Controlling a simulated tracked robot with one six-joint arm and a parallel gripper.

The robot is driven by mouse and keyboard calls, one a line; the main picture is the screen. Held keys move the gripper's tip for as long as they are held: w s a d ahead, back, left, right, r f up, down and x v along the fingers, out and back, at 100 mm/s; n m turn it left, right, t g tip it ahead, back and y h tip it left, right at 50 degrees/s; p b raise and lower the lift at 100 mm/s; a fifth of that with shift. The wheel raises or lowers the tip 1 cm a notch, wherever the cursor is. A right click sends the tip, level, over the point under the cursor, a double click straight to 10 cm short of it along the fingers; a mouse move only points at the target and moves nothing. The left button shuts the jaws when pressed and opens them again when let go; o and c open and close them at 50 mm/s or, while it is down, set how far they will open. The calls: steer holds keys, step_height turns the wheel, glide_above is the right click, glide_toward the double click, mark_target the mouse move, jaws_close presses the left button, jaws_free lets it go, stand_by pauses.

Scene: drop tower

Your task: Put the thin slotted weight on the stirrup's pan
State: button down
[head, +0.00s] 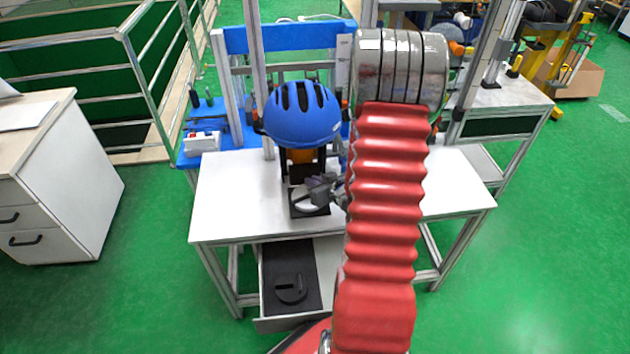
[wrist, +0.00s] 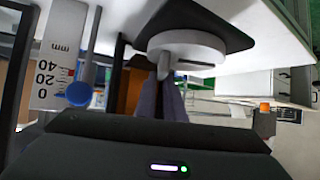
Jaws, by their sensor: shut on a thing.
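The thin slotted weight is a pale grey disc (head: 309,204) over a black square plate (head: 295,212), which looks like the stirrup's pan, in front of the tower below the blue helmet. I cannot tell whether the disc touches the plate. My arm hides part of the table.
The blue helmet (head: 302,115) stands close above the gripper. An open drawer (head: 312,310) under the white table (head: 225,210) holds a dark slotted disc (head: 291,289). A millimetre scale (wrist: 58,55) stands beside the tower. The table's left part is clear.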

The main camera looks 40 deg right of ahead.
steer(key=c, duration=2.3)
jaws_free()
steer(key=o, duration=0.5)
steer(key=shift+c, duration=0.2)
steer(key=v, duration=1.2)
steer(key=shift+r, duration=0.1)
